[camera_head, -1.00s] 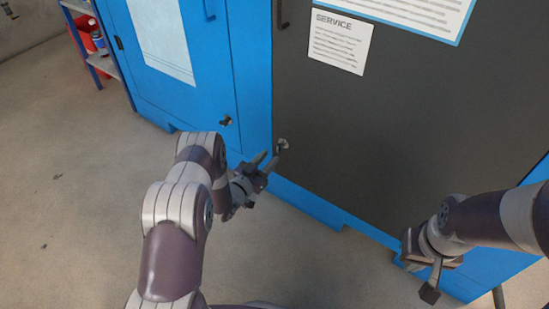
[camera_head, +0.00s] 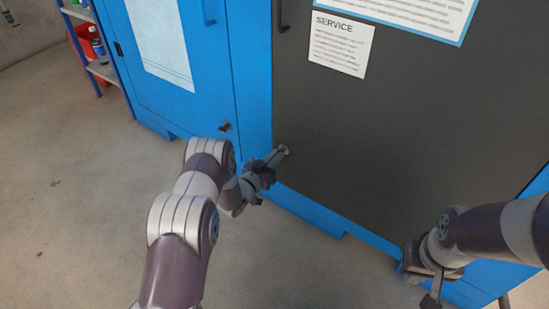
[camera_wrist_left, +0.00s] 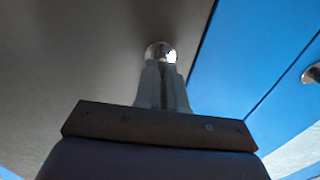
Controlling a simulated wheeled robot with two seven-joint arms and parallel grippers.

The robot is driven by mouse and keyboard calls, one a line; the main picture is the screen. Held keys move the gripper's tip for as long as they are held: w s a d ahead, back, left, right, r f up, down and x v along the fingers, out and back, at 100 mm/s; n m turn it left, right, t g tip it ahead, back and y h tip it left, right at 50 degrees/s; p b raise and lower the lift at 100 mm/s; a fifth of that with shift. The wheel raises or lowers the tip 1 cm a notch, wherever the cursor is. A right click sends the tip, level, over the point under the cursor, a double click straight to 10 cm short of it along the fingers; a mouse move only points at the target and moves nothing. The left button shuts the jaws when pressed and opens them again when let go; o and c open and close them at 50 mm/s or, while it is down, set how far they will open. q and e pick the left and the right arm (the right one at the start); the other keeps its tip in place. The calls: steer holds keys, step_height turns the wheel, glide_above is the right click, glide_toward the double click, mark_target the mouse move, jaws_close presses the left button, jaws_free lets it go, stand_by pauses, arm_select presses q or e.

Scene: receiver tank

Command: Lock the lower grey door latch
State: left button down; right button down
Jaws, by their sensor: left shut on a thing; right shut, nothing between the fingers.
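The lower latch (camera_head: 284,149) sits low on the left edge of the dark grey door (camera_head: 400,130). My left gripper (camera_head: 277,157) is at this latch, its fingers closed on it and hiding most of it. In the left wrist view the latch's round shiny metal part (camera_wrist_left: 161,51) shows just past the fingertips (camera_wrist_left: 163,75). How the latch is turned cannot be told. My right gripper (camera_head: 434,292) is shut and empty, low in front of the cabinet at the right, away from the latch.
A second latch (camera_head: 225,127) is on the blue door (camera_head: 190,70) to the left. A dark handle (camera_head: 282,15) is higher on the grey door. A shelf with a red container (camera_head: 88,40) stands at the far left. The floor (camera_head: 80,200) at left is clear.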

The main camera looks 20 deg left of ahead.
arm_select(q)
steer(key=shift+d+f+m+p, duration=0.1)
steer(key=shift+m+p, duration=0.5)
steer(key=shift+m, duration=3.8)
steer(key=shift+d+f+m+p, duration=0.1)
steer(key=shift+m+p, duration=0.45)
steer(key=shift+m, duration=3.85)
steer(key=shift+s, duration=0.1)
steer(key=c, duration=1.2)
jaws_free()
steer(key=p+v, duration=0.5)
steer(key=v, duration=0.7)
steer(key=shift+s+a+p, duration=0.15)
steer(key=shift+s+p, duration=0.15)
steer(key=shift+p, duration=0.1)
